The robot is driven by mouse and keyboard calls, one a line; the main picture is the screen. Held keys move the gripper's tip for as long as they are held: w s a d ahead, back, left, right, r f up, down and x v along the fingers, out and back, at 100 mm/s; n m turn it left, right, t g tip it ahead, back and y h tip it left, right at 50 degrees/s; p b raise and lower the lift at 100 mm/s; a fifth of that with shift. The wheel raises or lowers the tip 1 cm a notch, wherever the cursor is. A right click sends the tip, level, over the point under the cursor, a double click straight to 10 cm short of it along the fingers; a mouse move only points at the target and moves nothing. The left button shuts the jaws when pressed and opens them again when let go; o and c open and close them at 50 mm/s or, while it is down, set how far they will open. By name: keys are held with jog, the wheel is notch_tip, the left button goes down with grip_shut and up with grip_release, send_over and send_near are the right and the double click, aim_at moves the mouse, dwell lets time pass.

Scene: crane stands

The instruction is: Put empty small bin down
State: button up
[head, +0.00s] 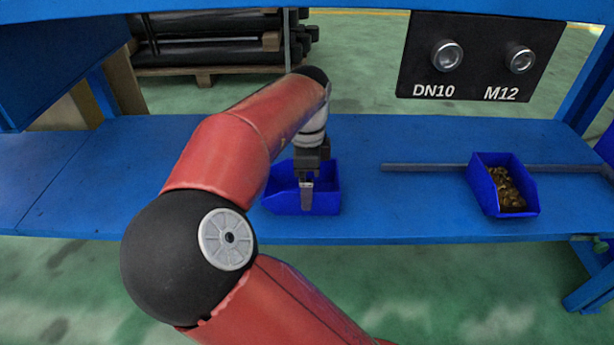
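A small blue bin (328,199) is at the middle of the blue bench (420,222), near its front edge. It looks empty, though my gripper and arm hide part of its inside. My gripper (307,208) points down at the bin, with a finger in front of or over its near wall. I cannot tell whether the fingers are closed on the wall, or whether the bin touches the bench.
A second blue bin (478,187) holding brass-coloured parts (508,190) stands at the right by a grey rail (420,167). A black panel (480,56) marked DN10 and M12 hangs above. The bench is clear between the bins and at the left.

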notch_tip(320, 180, up, 8)
jog(key=p, duration=0.2)
jog(key=shift+f, duration=0.1)
dwell(0.4)
